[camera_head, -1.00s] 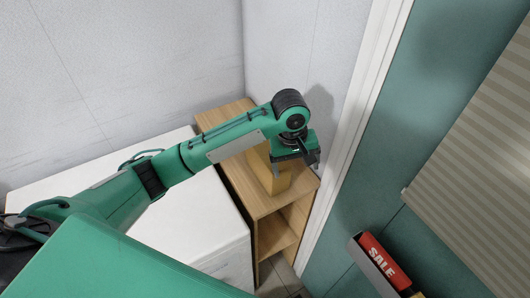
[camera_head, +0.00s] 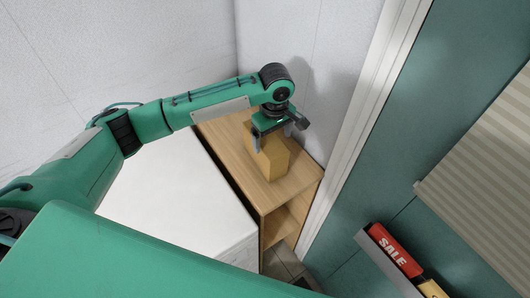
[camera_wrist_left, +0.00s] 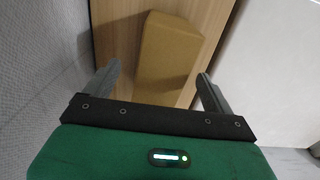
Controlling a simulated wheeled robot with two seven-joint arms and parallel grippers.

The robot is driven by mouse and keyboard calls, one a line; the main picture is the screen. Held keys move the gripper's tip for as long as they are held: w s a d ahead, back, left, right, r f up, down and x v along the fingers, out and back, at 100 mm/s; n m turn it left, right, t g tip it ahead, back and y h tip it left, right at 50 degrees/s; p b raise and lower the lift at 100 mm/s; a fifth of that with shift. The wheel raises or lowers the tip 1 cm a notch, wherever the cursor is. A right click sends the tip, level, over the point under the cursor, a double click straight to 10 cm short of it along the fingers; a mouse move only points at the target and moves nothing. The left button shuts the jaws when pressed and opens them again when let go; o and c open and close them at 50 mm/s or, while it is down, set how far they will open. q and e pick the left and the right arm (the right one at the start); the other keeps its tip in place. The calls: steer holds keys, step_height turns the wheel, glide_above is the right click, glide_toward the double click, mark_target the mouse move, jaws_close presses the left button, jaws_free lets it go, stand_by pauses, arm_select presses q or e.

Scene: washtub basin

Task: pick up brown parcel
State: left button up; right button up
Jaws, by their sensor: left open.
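The brown parcel (camera_head: 271,163) is a tan box standing on top of a wooden shelf unit (camera_head: 290,187) in the corner. It also shows in the left wrist view (camera_wrist_left: 168,52), lying between and beyond the two fingers. My left gripper (camera_head: 272,140) is over the parcel from above, with its fingers open on either side of the parcel's upper end. In the left wrist view the gripper (camera_wrist_left: 160,82) is open, with gaps between the fingers and the parcel. The gripper hides part of the parcel in the head view. My right gripper is not in view.
A white box-like cabinet (camera_head: 170,200) stands left of the shelf unit. Pale walls close in behind, and a white door frame (camera_head: 355,115) runs close on the right. A red SALE box (camera_head: 390,245) sits in a holder at lower right.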

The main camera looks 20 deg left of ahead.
mark_target(270, 146)
arm_select(q)
steer(key=shift+f, duration=0.3)
steer(key=shift+s+f, duration=0.1)
steer(key=shift+f, duration=0.15)
steer(key=f+p, duration=0.1)
steer(key=f, duration=0.1)
steer(key=s+f+p, duration=0.1)
steer(key=f, duration=0.1)
steer(key=shift+a+f, duration=0.1)
steer(key=shift+a, duration=0.05)
steer(key=shift+w+f, duration=0.1)
steer(key=shift+f, duration=0.2)
steer(key=shift+c, duration=1.4)
steer(key=c, duration=1)
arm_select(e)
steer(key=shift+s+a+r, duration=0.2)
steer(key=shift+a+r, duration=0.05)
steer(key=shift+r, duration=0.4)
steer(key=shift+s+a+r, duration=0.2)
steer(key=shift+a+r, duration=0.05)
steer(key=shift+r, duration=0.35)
